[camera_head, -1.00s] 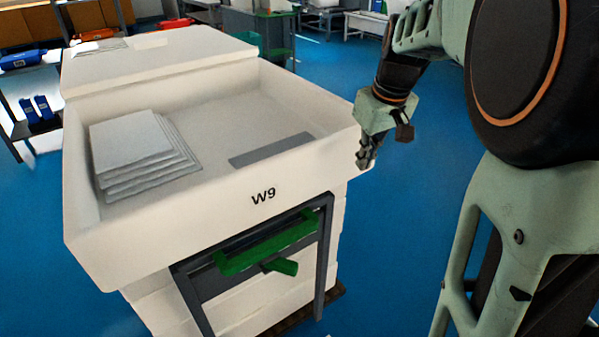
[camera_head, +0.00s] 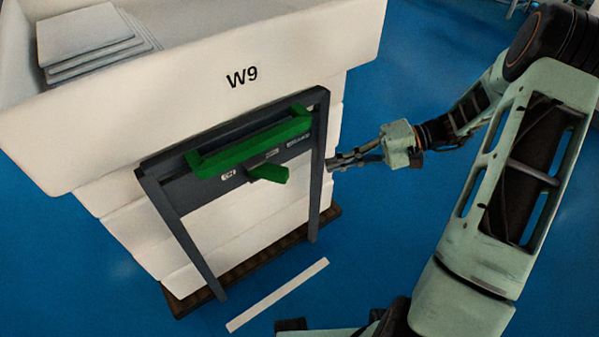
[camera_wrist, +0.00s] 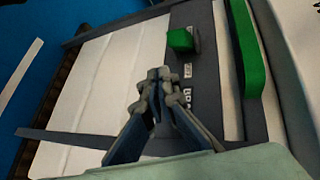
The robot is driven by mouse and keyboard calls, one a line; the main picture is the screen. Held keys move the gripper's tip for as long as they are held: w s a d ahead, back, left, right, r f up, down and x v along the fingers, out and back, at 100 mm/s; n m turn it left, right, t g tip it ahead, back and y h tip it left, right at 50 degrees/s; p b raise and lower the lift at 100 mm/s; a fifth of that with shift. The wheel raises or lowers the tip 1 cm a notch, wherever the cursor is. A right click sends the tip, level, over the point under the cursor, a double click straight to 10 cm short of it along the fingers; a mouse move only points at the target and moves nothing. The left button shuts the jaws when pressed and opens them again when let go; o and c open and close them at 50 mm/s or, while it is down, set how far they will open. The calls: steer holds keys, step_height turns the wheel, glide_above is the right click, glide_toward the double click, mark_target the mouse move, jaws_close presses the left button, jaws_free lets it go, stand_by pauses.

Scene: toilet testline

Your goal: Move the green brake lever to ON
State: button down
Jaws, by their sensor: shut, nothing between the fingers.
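The green brake lever (camera_head: 268,173) is a short green stub on the dark panel (camera_head: 205,183) of the cart W9, below a long green handle bar (camera_head: 250,147). A small ON label (camera_head: 228,175) is on the panel left of the lever. In the wrist view the lever (camera_wrist: 181,39) is beyond my fingertips, with labels beside it and the green bar (camera_wrist: 243,50) to the right. My gripper (camera_head: 331,162) is shut and empty. In the head view it is close to the right post of the frame, apart from the lever; I cannot tell whether it touches the post.
The white tub (camera_head: 180,105) marked W9 holds a stack of grey sheets (camera_head: 90,35). Its dark frame has two posts, the right one (camera_head: 319,180) near my gripper. A white strip (camera_head: 278,294) lies on the blue floor (camera_head: 375,215). The floor in front is largely clear.

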mark_target(268, 171)
steer(key=w+d+m+t+y+b, duration=0.1)
steer(key=w+d+t+y+b, duration=0.1)
steer(key=t+y, duration=0.1)
steer(key=shift+w+d+m+y, duration=0.1)
steer(key=shift+m+y, duration=0.2)
steer(key=shift+m, duration=0.1)
steer(key=s+a+b, duration=0.1)
steer(key=s+a, duration=0.1)
steer(key=a, duration=0.9)
steer(key=shift+s+a+b, duration=0.2)
steer(key=shift+s+b, duration=0.05)
steer(key=shift+b, duration=0.1)
